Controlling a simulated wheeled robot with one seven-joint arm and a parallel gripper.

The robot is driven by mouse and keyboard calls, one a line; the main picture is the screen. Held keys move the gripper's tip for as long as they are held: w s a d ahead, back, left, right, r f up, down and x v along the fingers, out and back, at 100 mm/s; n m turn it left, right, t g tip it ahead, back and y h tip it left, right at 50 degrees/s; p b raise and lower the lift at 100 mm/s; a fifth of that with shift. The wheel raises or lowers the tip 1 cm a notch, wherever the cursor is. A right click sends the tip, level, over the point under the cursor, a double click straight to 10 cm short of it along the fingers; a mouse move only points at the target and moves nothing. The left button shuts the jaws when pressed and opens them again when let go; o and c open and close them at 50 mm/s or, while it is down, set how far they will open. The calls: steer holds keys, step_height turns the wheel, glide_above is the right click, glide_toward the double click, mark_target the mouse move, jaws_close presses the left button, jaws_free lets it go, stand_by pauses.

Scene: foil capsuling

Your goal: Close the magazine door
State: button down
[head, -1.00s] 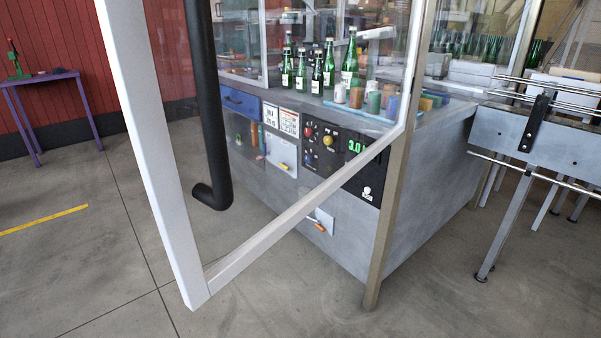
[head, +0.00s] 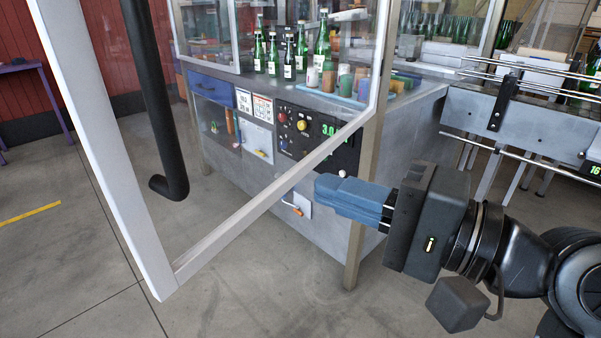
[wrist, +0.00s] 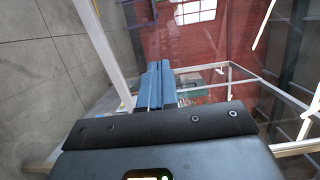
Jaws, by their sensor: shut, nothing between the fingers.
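A large clear door with a white frame (head: 110,165) stands swung open toward me in the head view, with a black bent handle (head: 155,110) on it. Its lower rail (head: 265,200) runs up and right to the machine's corner post (head: 362,190). My gripper (head: 318,188) has its blue fingers shut and empty, pointing left close to the lower rail. I cannot tell whether they touch it. In the wrist view the shut blue fingers (wrist: 155,88) point up beside a white frame bar (wrist: 102,50). The magazine is not clearly identifiable.
The grey machine cabinet (head: 330,245) carries a control panel (head: 305,135) and green bottles (head: 322,48). A conveyor (head: 540,125) with metal rails stands at the right. A purple table (head: 25,70) is at the far left. The floor left of the door is clear.

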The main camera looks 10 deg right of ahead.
mark_target(226, 154)
steer(key=p+x, duration=0.1)
steer(key=x, duration=1.2)
